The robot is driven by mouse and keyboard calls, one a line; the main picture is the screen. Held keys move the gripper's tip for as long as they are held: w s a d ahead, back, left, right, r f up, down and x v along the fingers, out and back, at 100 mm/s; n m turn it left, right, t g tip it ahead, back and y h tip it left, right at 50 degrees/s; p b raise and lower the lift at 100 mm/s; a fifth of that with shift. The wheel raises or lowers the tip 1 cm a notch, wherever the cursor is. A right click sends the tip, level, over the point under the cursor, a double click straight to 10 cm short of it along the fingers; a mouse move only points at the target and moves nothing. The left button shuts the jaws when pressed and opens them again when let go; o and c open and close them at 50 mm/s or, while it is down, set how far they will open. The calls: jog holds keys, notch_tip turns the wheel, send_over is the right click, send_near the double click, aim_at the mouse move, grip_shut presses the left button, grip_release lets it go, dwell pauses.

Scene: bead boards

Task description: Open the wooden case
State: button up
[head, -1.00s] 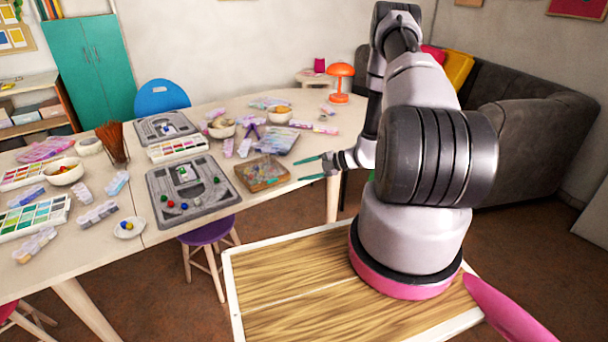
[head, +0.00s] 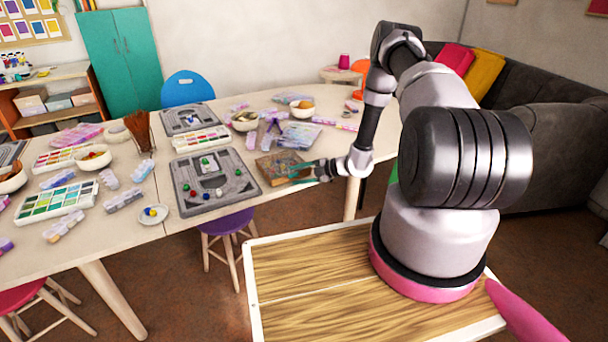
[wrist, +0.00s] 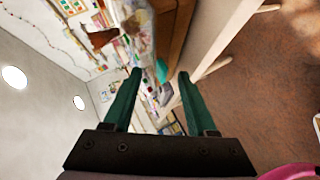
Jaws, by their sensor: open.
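The wooden case (head: 268,166) is a flat, brown-sided box with a mottled top, lying near the front edge of the long table. I cannot tell from its top whether its lid is fully down. My gripper (head: 294,171) is at the case's right side, its green fingers overlapping that side in the head view. In the wrist view, my gripper (wrist: 160,72) is open with nothing between its fingers. The case's brown wooden side (wrist: 176,32) shows close ahead of the fingertips there. I cannot tell whether a finger touches it.
A grey bead board (head: 235,190) lies left of the case, with small coloured beads on it. A purple stool (head: 226,222) stands below the table's front edge.

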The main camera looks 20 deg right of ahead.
grip_shut()
jog(key=shift+w+a+r+m+g+h, duration=0.15)
jog(key=shift+r+g, duration=0.1)
jog(key=shift+r, duration=0.35)
jog(key=shift+w+d+r+m+g+h, duration=0.1)
jog(key=shift+r+m+g, duration=0.1)
jog(key=shift+r, duration=0.4)
jog(key=shift+w+a+r+m+g+h, duration=0.15)
jog(key=shift+r+g, duration=0.1)
jog(key=shift+r, duration=0.35)
jog(key=shift+d, duration=0.15)
jog(key=shift+w+a+r+m+g+h, duration=0.15)
jog(key=shift+w+r+g, duration=0.1)
jog(key=shift+r, duration=0.3)
jog(key=shift+w+r+m+g+h, duration=0.2)
jog(key=shift+r+g, duration=0.1)
jog(key=shift+r, duration=0.3)
jog(key=shift+w+a+r+m+g+h, duration=0.15)
jog(key=shift+w+r+g, duration=0.1)
jog(key=shift+r, duration=0.3)
jog(key=shift+d, duration=0.1)
